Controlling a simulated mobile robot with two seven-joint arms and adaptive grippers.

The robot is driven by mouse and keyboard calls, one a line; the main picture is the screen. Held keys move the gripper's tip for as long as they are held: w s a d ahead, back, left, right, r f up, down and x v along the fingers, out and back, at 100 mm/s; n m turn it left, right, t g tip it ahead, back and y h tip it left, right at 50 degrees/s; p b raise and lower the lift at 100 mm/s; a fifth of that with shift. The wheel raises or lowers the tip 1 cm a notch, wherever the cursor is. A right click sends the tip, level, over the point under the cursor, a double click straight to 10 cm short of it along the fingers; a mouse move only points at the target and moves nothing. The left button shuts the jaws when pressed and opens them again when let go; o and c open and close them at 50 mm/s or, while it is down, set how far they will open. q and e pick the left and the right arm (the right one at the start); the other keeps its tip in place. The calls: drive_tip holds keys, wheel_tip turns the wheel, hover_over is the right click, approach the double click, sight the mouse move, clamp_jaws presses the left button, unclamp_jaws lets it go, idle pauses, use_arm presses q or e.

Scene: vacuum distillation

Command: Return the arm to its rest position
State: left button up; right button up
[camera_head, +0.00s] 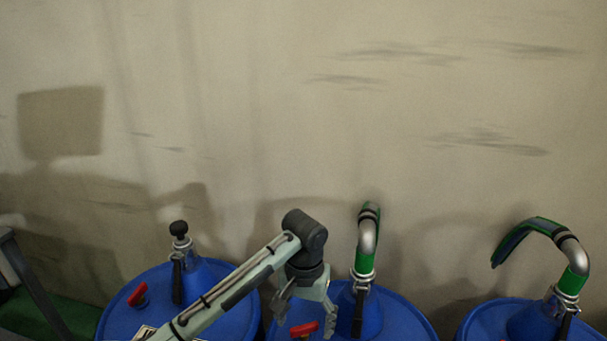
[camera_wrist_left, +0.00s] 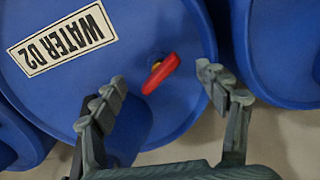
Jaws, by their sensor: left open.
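My left gripper (camera_head: 304,312) hangs open at the end of my left arm, above the middle blue drum (camera_head: 398,318). In the head view a red handle (camera_head: 304,329) shows just below the fingertips. Nothing is held between the fingers. I cannot tell the exact gap between fingers and handle. My right gripper is out of view.
A left blue drum (camera_head: 225,318) has a black-knobbed fitting (camera_head: 180,236) and a red handle (camera_head: 137,294). The middle drum carries an upright green-banded pipe (camera_head: 366,245) close right of my gripper. A right drum (camera_head: 490,318) carries a curved pipe (camera_head: 570,262). A bare wall (camera_head: 300,110) stands behind.

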use_arm(q)
drive_tip(key=m, duration=0.6)
drive_tip(key=shift+m, duration=0.3)
drive_tip(key=m, duration=0.2)
drive_tip(key=shift+m, duration=2.3)
